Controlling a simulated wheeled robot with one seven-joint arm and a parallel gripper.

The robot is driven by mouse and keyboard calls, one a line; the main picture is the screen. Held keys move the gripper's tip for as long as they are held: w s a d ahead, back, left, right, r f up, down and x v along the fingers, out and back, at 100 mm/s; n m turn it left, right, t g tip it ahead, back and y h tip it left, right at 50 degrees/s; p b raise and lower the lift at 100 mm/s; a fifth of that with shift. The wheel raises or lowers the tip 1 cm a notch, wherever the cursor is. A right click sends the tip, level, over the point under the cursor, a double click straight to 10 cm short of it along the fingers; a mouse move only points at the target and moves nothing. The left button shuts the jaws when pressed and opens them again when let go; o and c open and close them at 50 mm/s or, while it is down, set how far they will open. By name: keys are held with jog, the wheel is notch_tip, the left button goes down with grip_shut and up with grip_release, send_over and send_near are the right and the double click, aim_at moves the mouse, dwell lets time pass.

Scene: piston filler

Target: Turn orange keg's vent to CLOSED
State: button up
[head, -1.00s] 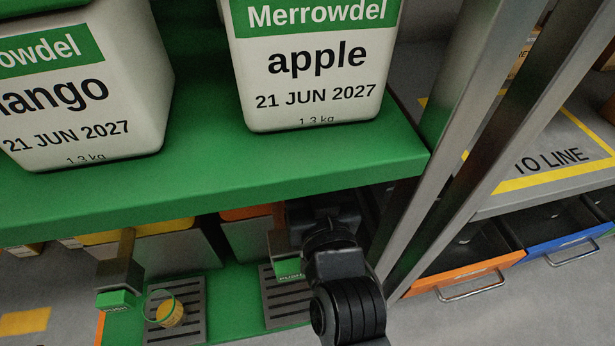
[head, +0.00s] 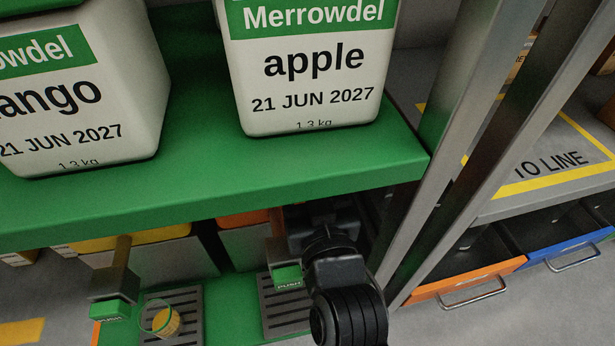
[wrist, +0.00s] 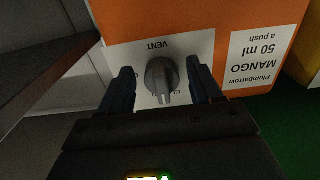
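The orange keg (wrist: 200,20) fills the upper part of the wrist view, its lettering upside down. Its white vent plate (wrist: 195,45) reads VENT, with part of a word starting "CL" near my right finger. The grey vent knob (wrist: 158,72) sits on the plate, its narrow end towards the bottom of the picture. My gripper (wrist: 160,74) is open, one finger on each side of the knob, with gaps visible. In the head view only a strip of the orange keg (head: 240,218) shows below the shelf; my fingers are hidden there.
A green shelf (head: 220,200) with apple (head: 310,95) and mango (head: 90,110) containers overhangs the keg. Metal posts (head: 440,180) stand just right of my arm. Green push spouts (head: 288,277) and a glass (head: 163,320) on a drip grate are below.

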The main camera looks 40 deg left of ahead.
jog(key=shift+o, duration=0.3)
jog(key=v, duration=0.8)
jog(key=shift+p, duration=0.35)
